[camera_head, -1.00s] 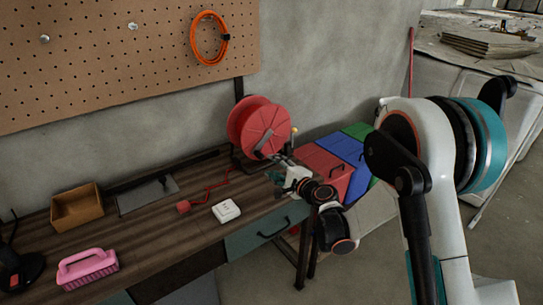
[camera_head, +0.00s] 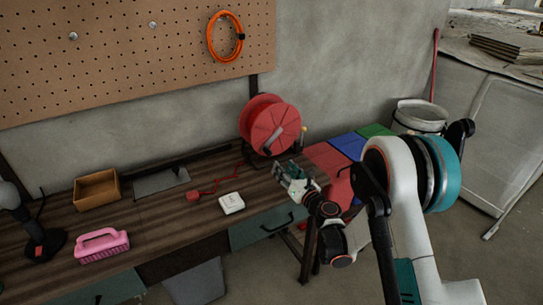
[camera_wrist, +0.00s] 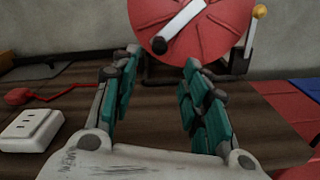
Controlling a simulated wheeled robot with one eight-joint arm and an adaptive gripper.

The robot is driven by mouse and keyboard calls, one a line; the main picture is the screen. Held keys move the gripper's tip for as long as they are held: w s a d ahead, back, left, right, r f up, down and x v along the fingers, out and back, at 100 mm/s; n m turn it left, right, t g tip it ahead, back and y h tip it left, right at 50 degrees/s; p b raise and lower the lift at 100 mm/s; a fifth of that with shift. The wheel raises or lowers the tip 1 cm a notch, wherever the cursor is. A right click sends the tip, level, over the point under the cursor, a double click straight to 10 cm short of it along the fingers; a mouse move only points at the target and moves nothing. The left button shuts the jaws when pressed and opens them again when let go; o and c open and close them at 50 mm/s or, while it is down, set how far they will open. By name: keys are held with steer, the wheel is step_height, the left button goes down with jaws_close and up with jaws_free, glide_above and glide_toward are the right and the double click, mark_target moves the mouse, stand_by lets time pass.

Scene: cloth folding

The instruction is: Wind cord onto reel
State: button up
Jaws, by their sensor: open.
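A red reel (camera_head: 270,125) stands on a dark frame at the back right of the wooden workbench (camera_head: 165,215). In the wrist view the reel (camera_wrist: 205,40) is straight ahead, with a grey crank arm ending in a dark knob. A yellow-topped lever (camera_wrist: 259,12) stands at its right. Red cord (camera_head: 222,182) lies loose on the bench, running from the reel to a red plug (camera_head: 193,196). My gripper (camera_head: 286,172) is open and empty, just in front of the reel and apart from it. Its teal fingers (camera_wrist: 162,72) frame the reel's lower edge.
A white socket block (camera_head: 231,203) lies left of my gripper. A pink brush (camera_head: 102,245) and wooden box (camera_head: 97,190) are further left. An orange cable coil (camera_head: 225,37) hangs on the pegboard.

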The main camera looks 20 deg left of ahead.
mark_target(271, 155)
steer(key=b+x, duration=0.2)
steer(key=x, duration=0.9)
jaws_close()
